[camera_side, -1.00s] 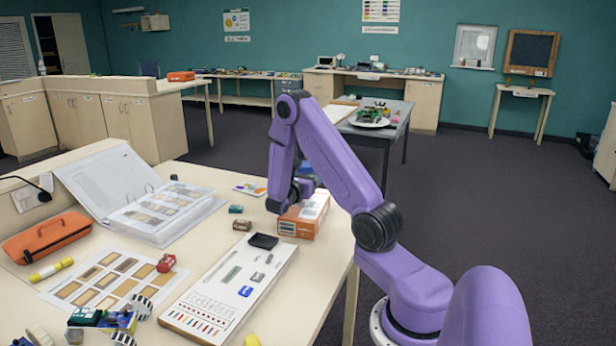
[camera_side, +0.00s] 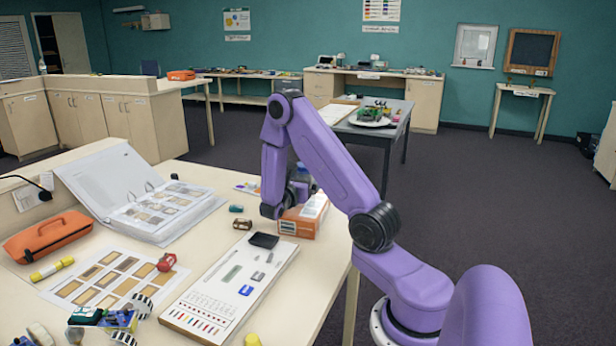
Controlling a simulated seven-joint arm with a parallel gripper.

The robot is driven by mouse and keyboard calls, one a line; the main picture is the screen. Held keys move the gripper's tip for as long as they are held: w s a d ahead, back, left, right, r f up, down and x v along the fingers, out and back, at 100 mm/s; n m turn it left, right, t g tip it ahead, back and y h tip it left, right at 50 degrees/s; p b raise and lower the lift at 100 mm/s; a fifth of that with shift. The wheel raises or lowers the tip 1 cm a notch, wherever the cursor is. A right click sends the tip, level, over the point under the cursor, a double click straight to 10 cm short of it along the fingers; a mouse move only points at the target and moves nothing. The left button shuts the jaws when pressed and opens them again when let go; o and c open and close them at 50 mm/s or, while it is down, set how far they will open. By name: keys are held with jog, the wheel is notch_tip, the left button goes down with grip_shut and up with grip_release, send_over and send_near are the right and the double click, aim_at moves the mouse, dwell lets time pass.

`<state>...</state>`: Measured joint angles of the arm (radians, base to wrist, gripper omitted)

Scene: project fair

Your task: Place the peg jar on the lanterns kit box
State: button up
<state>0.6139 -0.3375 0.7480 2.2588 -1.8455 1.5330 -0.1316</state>
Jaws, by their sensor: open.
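An orange box with a pale top (camera_side: 302,221), which looks like the kit box, lies near the right edge of the table. Its label is too small to read. My gripper (camera_side: 271,213) points down at the left side of this box, open, and partly covers it. I see nothing held in it. I cannot make out the peg jar for sure. Something small and bluish-grey (camera_side: 301,172) shows behind my wrist, above the box, mostly hidden; I cannot tell what it is.
A small brown block (camera_side: 242,225) and a small green one (camera_side: 236,209) lie left of my gripper. A white board with a black tray (camera_side: 230,290) lies in front. An open binder (camera_side: 165,212) and an orange case (camera_side: 47,237) stand farther left.

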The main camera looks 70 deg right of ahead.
jog(key=a, duration=0.8)
jog(key=shift+a, duration=0.2)
jog(key=s+a+m+y, duration=0.1)
jog(key=s+a+y, duration=0.5)
jog(key=a, duration=0.4)
jog(key=s+a+r+m+y, duration=0.1)
jog(key=s+a+m+y, duration=0.1)
jog(key=s+a+y, duration=0.4)
jog(key=s+a+r+m+y, duration=0.1)
jog(key=s+a+y, duration=0.5)
jog(key=a, duration=1)
jog(key=s+m, duration=0.1)
jog(key=s, duration=0.2)
jog(key=shift+s, duration=0.3)
